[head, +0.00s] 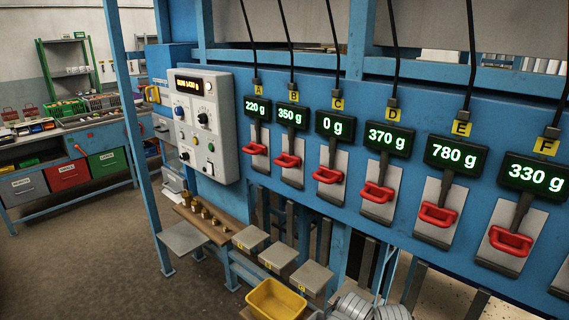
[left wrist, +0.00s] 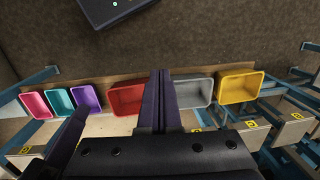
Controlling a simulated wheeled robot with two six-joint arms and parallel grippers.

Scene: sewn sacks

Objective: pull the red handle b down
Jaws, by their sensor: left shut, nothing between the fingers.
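The red handle b (head: 287,160) hangs on its lever below the display reading 350 g (head: 291,115) and the yellow label B (head: 293,93). It sits on a pale plate on the blue panel, second from the left in the row. No gripper is near it in the head view. My left gripper (left wrist: 158,75) shows only in the left wrist view, with its dark fingers together and empty, above a row of coloured bins. The handle does not show in that view.
Similar red handles flank it: A (head: 255,149) to the left and C (head: 328,175) to the right. A grey control box (head: 203,125) is mounted left of the row. A yellow bin (head: 275,300) stands low in front. A blue post (head: 137,140) rises at left.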

